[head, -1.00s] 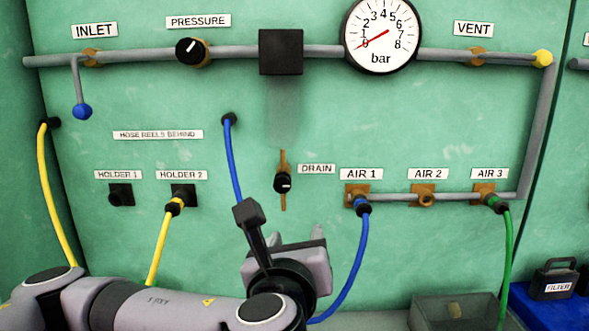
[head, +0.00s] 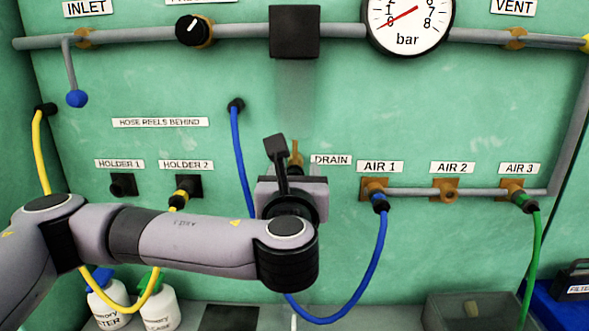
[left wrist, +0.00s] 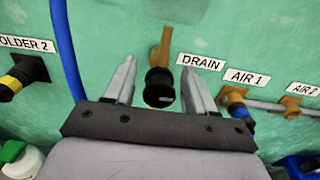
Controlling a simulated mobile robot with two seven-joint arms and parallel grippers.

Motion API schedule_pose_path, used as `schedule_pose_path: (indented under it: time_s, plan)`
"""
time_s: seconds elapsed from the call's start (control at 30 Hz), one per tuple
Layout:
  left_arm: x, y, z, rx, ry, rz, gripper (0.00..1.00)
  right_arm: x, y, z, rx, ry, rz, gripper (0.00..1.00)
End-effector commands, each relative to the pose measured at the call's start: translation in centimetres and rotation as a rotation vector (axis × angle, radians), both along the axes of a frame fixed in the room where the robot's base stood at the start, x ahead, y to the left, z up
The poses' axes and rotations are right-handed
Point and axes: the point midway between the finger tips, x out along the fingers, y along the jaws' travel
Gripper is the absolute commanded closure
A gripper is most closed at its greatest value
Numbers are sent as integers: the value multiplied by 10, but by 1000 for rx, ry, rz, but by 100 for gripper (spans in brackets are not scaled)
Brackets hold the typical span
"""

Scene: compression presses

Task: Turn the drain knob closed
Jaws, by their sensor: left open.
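The black drain knob (left wrist: 159,88) sits on a brass stem (left wrist: 161,48) on the green panel, left of the DRAIN label (left wrist: 200,62). In the left wrist view it shows between the two fingers of my left gripper (left wrist: 159,68), which is open. My right gripper is not in view.
The gauge (head: 408,22) and black box (head: 294,32) are above. White bottles (head: 110,302) stand below my left arm.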

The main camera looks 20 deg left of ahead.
Motion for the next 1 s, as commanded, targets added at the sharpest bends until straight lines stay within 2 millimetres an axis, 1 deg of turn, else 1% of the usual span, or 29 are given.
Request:
schedule_pose_path:
  time_s: [0.27,0.3,0.37,0.4,0.43,0.47,0.77,1.0]
  plan:
    - [2,1,0,0,0,0,45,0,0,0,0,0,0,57]
    - [2,1,0,0,0,0,52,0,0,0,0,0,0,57]
    - [2,1,0,0,0,0,71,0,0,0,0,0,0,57]
    - [2,1,0,0,0,0,84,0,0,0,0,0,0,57]
    - [2,1,0,0,0,0,94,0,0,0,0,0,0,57]
    - [2,1,0,0,0,0,100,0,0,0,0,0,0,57]
    - [2,1,0,-12,-5,0,100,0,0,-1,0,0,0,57]
    - [2,1,-2,-100,-30,1,100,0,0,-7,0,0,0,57]
